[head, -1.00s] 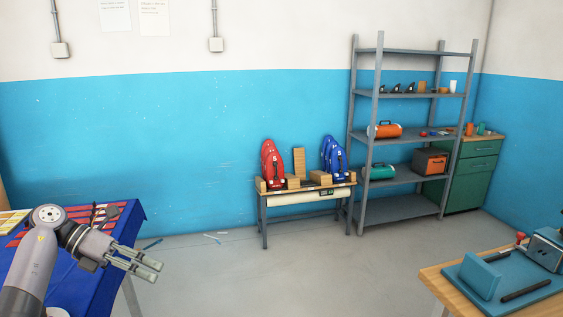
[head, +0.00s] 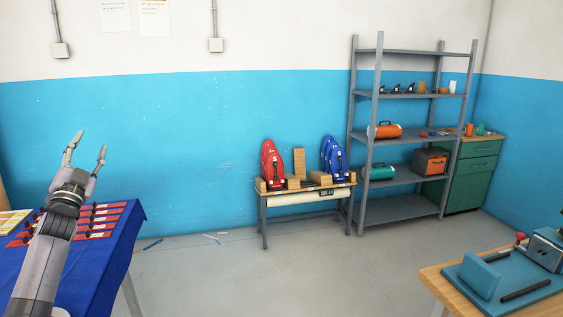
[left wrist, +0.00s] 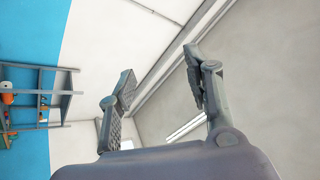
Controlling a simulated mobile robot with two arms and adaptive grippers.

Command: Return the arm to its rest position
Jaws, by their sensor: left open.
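My left gripper (head: 88,152) points upward above the blue-covered table (head: 110,250) at the left of the head view. Its two fingers are spread apart with nothing between them. In the left wrist view the open fingers (left wrist: 158,90) show against the ceiling and wall, also empty. My left arm (head: 45,260) rises from the lower left and hides part of the table. My right gripper is not in view.
Red tools lie on the blue-covered table. A grey shelf (head: 402,207) stands beside a green cabinet (head: 474,180). A wooden table (head: 445,285) is at lower right.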

